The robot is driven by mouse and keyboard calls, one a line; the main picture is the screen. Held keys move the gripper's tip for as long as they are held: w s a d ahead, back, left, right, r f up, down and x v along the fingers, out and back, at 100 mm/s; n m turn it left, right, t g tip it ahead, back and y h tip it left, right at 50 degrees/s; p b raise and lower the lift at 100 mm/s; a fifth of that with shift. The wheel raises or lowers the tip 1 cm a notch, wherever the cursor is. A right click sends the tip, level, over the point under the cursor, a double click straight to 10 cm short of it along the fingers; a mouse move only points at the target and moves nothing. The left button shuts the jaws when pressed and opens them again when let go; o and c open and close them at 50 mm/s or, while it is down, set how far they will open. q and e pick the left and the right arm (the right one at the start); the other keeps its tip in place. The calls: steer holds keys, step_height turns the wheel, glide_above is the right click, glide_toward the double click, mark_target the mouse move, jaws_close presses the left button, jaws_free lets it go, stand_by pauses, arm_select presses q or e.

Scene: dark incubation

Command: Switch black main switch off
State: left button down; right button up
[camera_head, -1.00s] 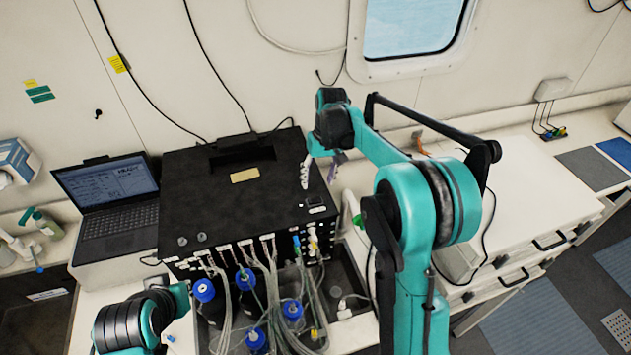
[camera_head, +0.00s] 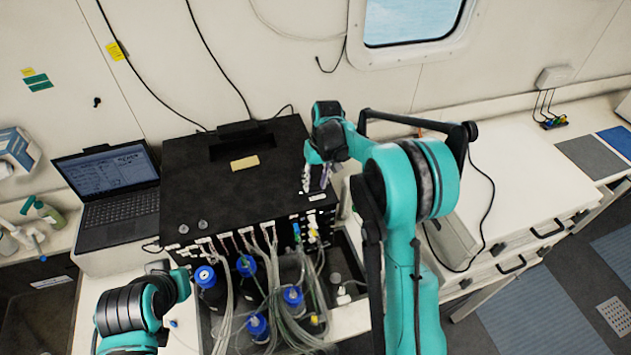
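The black incubation box (camera_head: 200,165) stands on the bench at centre left. I cannot make out the black main switch on it; my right arm and gripper cover part of its right side. My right gripper (camera_head: 317,180) is over the right edge of the box top, near the front right corner, fingers pointing down. Its two fingers look apart with nothing seen between them; I cannot tell whether they touch the box. My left arm (camera_head: 135,312) comes in at the lower left, in front of the laptop; its fingers cannot be made out.
A laptop (camera_head: 112,190) stands open left of the box. Several blue-capped bottles (camera_head: 247,266) and pale tubes (camera_head: 275,290) crowd the box's front. A white bench top (camera_head: 530,180) with drawers lies to the right, largely clear. A green-topped spray bottle (camera_head: 45,212) stands far left.

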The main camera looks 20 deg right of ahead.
steer(key=shift+a+f+h+b, duration=0.2)
steer(key=shift+a+h+b, duration=0.15)
steer(key=shift+h+b, duration=0.65)
steer(key=shift+a+r+h, duration=0.1)
steer(key=shift+r+h, duration=0.05)
steer(key=shift+h, duration=0.35)
steer(key=o, duration=1.2)
steer(key=shift+c, duration=0.2)
steer(key=shift+r, duration=0.1)
step_height(320, 180, up, 12)
steer(key=a, duration=0.1)
steer(key=shift+a, duration=0.3)
